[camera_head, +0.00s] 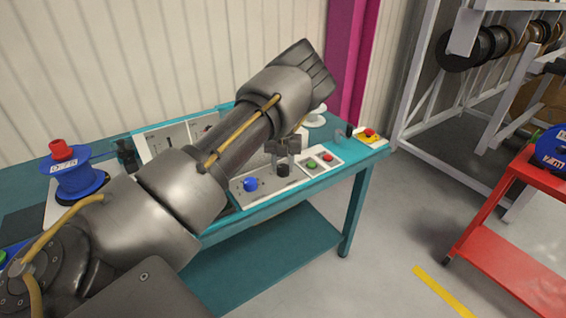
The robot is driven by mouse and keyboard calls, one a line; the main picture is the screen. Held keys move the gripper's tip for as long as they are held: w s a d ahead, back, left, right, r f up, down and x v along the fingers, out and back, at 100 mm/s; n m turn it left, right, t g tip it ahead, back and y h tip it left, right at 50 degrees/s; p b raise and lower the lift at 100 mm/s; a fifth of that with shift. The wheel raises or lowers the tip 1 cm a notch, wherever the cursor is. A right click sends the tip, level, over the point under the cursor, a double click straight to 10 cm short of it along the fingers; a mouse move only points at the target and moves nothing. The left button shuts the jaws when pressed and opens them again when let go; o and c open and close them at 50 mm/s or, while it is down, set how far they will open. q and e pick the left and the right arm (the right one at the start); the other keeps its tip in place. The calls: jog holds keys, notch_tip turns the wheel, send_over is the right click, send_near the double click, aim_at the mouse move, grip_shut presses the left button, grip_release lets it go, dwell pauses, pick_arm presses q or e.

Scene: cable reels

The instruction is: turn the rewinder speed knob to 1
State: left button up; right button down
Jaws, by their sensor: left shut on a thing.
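The control panel (262,188) lies on the teal bench. It has a blue knob (250,184) at left and a black knob (283,171) to its right. My left gripper (283,158) reaches over from the left and points down at the panel, its fingers shut on the black knob. The fingers hide the knob's upper part, and I cannot read the dial marks around it. My right gripper is not in view.
A green and a red button sit on a box (322,161) close right of the gripper. A red emergency button (370,133) is at the bench's right end. A blue reel (76,178) stands at left. A red cart (520,225) is at right; the floor between is clear.

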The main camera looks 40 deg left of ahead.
aim_at(283, 167)
pick_arm(q)
jog(key=shift+n, duration=0.6)
jog(key=o, duration=1)
jog(key=shift+r, duration=0.1)
notch_tip(283, 167, up, 11)
jog(key=shift+f+b, duration=0.15)
jog(key=shift+b, duration=0.2)
